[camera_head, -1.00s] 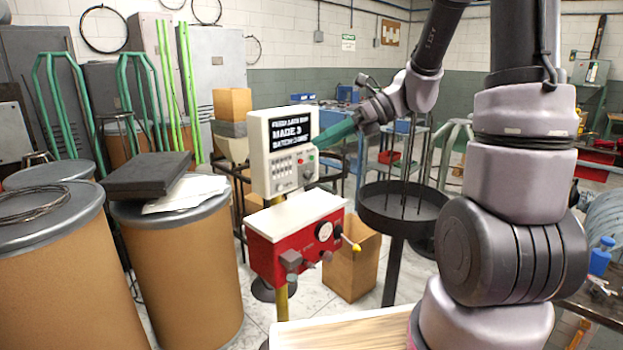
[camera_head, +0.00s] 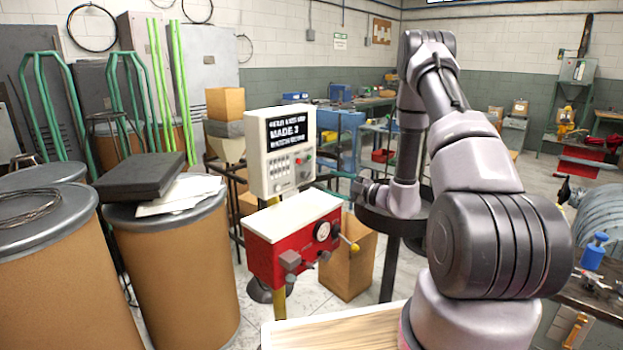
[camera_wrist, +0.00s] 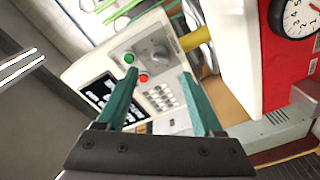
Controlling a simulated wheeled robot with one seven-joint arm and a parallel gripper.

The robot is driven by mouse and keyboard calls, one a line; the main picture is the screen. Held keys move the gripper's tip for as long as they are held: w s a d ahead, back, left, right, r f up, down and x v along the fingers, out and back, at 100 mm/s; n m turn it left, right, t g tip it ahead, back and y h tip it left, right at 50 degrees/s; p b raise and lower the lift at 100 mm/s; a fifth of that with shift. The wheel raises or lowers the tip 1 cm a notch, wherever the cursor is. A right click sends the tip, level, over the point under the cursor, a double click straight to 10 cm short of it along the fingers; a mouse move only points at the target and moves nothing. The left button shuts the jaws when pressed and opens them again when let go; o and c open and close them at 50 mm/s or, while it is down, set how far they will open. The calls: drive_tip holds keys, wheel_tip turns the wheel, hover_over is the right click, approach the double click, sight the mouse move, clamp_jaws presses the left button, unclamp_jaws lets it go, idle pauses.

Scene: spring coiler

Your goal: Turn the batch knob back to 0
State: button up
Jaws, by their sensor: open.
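The cream control box (camera_head: 283,150) has a dark screen (camera_head: 290,130) with white text; I read "MADE 3", and the other lines are unclear. A grey knob (camera_wrist: 158,52) sits on its face beside a green and a red button in the wrist view. I cannot read any scale or setting on the knob. My gripper (camera_wrist: 158,76) is open, with its two green fingers apart and nothing between the tips. The knob shows just beyond and between the fingertips; the gap in depth is unclear. In the head view, the fingers cannot be made out.
A round black tray (camera_head: 375,216) stands close by my wrist. Cardboard drums (camera_head: 185,270) stand at the left.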

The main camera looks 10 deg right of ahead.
sight(307, 176)
drive_tip(key=x, duration=0.9)
clamp_jaws()
